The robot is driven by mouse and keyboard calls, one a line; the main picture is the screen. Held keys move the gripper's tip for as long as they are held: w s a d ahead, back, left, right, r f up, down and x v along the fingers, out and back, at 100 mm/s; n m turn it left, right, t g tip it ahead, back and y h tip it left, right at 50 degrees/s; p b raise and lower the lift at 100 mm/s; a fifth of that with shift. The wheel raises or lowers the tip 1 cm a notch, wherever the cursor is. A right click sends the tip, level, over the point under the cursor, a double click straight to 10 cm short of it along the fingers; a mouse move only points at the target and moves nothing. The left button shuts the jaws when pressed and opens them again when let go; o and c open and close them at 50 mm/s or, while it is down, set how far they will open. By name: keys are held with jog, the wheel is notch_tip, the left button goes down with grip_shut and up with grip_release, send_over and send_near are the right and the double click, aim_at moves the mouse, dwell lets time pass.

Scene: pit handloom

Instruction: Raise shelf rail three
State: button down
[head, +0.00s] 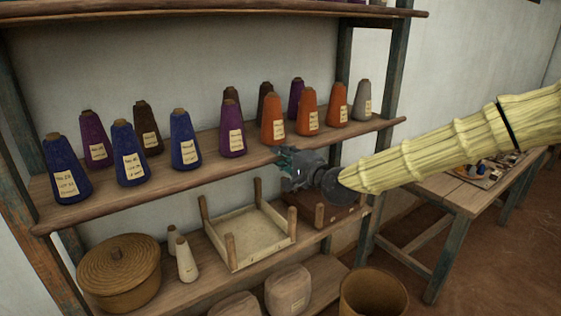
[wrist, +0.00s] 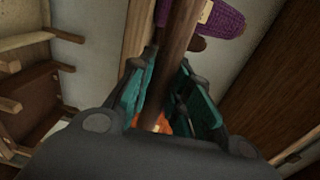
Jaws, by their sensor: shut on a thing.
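The long brown wooden rail (head: 120,204) runs along the front edge of the middle shelf, which carries the yarn cones. I take it for shelf rail three, though no number shows. My gripper (head: 287,160) is at this rail, right of its middle. In the wrist view the dark brown rail (wrist: 181,35) passes between the teal fingers of my gripper (wrist: 166,80), which is shut on it. The gripped stretch is partly hidden by the fingers. I cannot tell whether the rail stands apart from the shelf board.
Blue, purple, brown, orange and grey cones stand behind the rail; an orange cone (head: 273,119) is close to my gripper. Below are a pegged tray (head: 245,262), a lidded basket (head: 118,275) and pale cones (head: 186,262). A side table (head: 465,193) stands at right.

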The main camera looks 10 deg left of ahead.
jog(key=shift+w+a+r, duration=0.25)
jog(key=shift+w+r, duration=0.1)
jog(key=shift+r, duration=0.25)
jog(key=w+a+r+g+h+p, duration=0.2)
jog(key=w+a+g+h+p, duration=0.2)
jog(key=p, duration=0.4)
jog(key=shift+w+a+r+g+h+p, duration=0.2)
jog(key=shift+w+g+h+p, duration=0.3)
jog(key=shift+g, duration=0.3)
dwell(0.6)
jog(key=c, duration=1.3)
grip_release()
jog(key=shift+f, duration=0.1)
jog(key=shift+d, duration=0.1)
